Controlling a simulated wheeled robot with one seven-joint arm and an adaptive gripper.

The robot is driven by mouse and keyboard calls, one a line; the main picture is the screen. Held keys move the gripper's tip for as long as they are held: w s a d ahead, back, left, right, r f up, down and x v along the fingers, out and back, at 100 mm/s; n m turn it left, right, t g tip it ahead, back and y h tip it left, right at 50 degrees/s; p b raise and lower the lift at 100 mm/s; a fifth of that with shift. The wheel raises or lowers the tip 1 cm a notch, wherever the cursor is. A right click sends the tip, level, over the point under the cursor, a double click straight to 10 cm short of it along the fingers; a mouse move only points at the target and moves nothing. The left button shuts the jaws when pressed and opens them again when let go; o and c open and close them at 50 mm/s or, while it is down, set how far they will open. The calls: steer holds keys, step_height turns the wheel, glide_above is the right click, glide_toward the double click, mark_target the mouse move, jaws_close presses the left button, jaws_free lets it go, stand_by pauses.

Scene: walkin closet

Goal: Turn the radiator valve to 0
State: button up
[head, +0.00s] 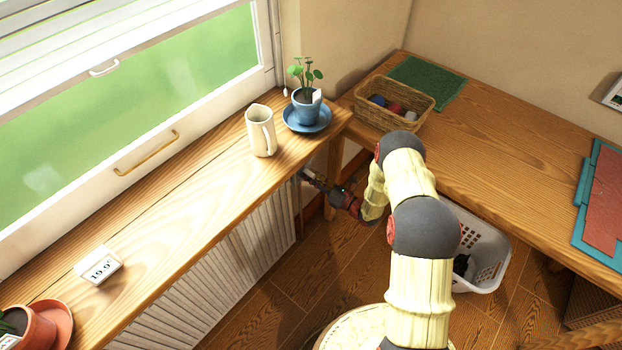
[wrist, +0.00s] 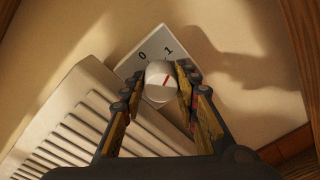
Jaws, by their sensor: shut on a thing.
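The radiator valve is a round white knob (wrist: 160,82) with a red line, in front of a pale plate (wrist: 133,65) marked 0 and 1. The red line slants up and to the right, closer to the 1 than to the 0. My gripper (wrist: 158,92) has its fingers on both sides of the knob and is shut on it. In the head view my gripper (head: 314,181) reaches under the sill end, beside the radiator (head: 235,262); the knob is hard to make out there.
The wooden sill (head: 185,215) above holds a cream jug (head: 261,131), a blue-potted plant (head: 306,108) and a small display (head: 98,266). A wooden desk (head: 500,150) and a white basket (head: 487,240) stand to the right of my arm.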

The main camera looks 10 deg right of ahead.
steer(key=n+b, duration=0.1)
steer(key=n, duration=0.5)
steer(key=shift+f, duration=0.2)
steer(key=n+b, duration=0.2)
steer(key=n, duration=0.4)
steer(key=shift+s+t, duration=0.1)
steer(key=shift+t, duration=0.3)
steer(key=shift+n, duration=0.4)
steer(key=o, duration=1.2)
steer(key=shift+c, duration=0.2)
steer(key=shift+r, duration=0.1)
steer(key=v, duration=1.1)
steer(key=shift+s+d, duration=0.25)
steer(key=shift+s, duration=0.05)
